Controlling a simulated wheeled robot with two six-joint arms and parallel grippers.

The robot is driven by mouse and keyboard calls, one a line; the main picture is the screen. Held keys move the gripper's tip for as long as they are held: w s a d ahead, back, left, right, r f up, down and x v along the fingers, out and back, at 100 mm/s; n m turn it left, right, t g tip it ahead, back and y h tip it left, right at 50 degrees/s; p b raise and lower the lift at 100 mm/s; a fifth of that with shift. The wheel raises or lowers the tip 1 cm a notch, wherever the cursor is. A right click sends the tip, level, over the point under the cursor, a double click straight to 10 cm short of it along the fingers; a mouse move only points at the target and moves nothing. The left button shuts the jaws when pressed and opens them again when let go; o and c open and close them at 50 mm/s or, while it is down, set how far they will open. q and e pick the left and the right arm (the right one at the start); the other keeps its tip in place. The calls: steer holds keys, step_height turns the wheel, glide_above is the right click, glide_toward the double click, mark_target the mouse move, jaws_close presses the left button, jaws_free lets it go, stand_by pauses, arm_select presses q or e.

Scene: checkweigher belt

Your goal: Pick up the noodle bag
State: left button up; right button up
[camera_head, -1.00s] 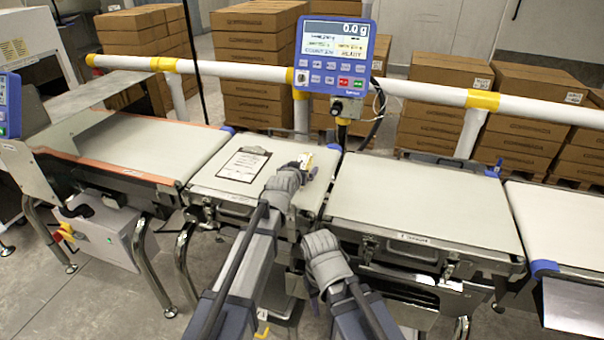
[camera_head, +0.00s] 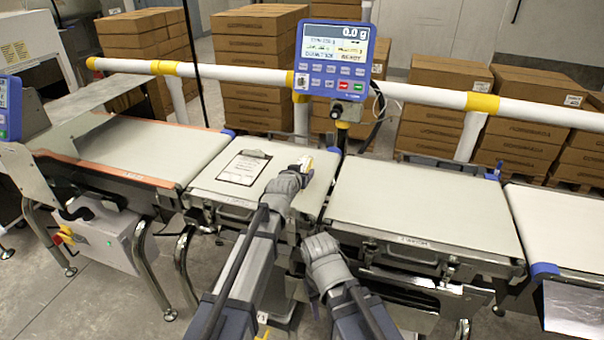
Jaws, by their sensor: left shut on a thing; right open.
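My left gripper (camera_head: 299,169) is over the back right part of the middle weighing platform (camera_head: 215,196). It is shut on a small pale and yellow packet (camera_head: 306,162), which looks like the noodle bag. The gripper and wrist hide most of the packet, and I cannot tell whether it still touches the platform. My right gripper (camera_head: 321,242) is lower, in front of the gap between the middle platform and the belt to its right. It is open, with nothing seen in it.
Bare belts lie left (camera_head: 150,150) and right (camera_head: 425,205). A white rail (camera_head: 420,92) runs behind, with stacked cartons (camera_head: 255,70) beyond.

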arm_select(q)
jaws_close()
steer(key=shift+r, duration=0.15)
step_height(320, 180, up, 10)
steer(key=p, duration=1)
